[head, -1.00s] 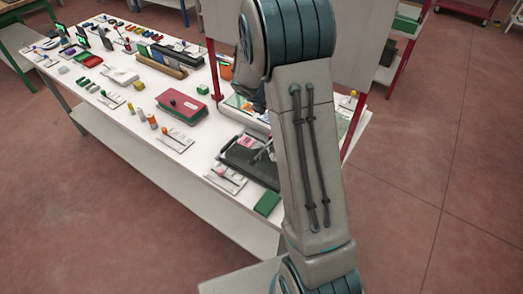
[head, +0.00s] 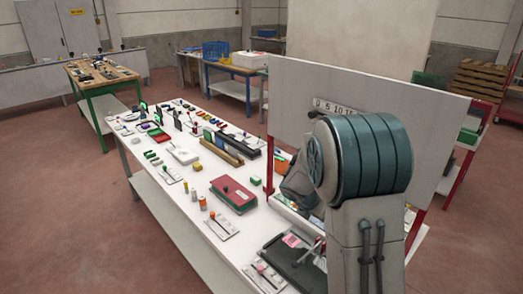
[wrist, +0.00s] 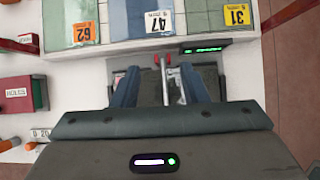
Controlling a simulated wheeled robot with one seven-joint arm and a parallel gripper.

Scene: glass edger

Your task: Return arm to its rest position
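My arm stands on the right of the head view, its rounded teal joint in front of the white workbench (head: 180,215). My gripper (wrist: 160,82) shows in the wrist view with its two blue-grey fingers apart and nothing clearly held between them. It points down over a dark tray (wrist: 208,76). A tool with red tips (wrist: 160,62) shows in the gap between the fingers, seemingly on the tray. In the head view the gripper's fingers are hidden behind my arm. The dark tray also shows there (head: 290,265), partly covered by the arm.
A red box (head: 233,194) and several small parts stand on the bench. Numbered tags, such as the yellow 31 (wrist: 236,15), lie on panels past the fingertips. A grey upright board (head: 440,120) stands behind my arm. The reddish floor left of the bench is clear.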

